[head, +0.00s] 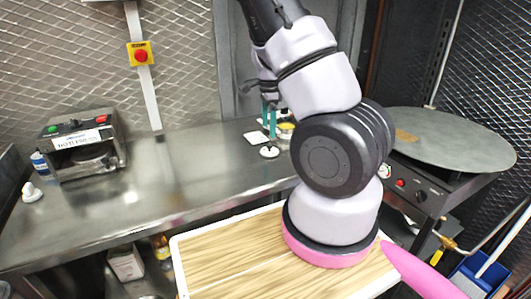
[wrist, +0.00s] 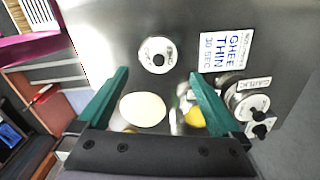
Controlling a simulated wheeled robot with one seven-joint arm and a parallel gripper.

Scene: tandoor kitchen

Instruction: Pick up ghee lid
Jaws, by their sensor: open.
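A round white lid-like disc with a dark centre (wrist: 147,46) lies flat on the steel counter in the wrist view, just beyond my fingertips. Small print shows on its face; I take it for the ghee lid. In the head view it is a small white disc (head: 269,152) at the counter's right part. My gripper (wrist: 159,75) is open, its two teal fingers apart with nothing gripped. In the head view my gripper (head: 269,122) is partly hidden behind my arm. A cream oval (wrist: 143,109) shows between the fingers, nearer the palm.
A card reading "GHEE THIN 30 SEC" (wrist: 226,53) lies right of the disc. Containers, one with yellow contents (wrist: 195,117), stand near the right finger. A press machine (head: 82,143) stands left, a round griddle (head: 450,138) right. The middle counter (head: 190,165) is clear.

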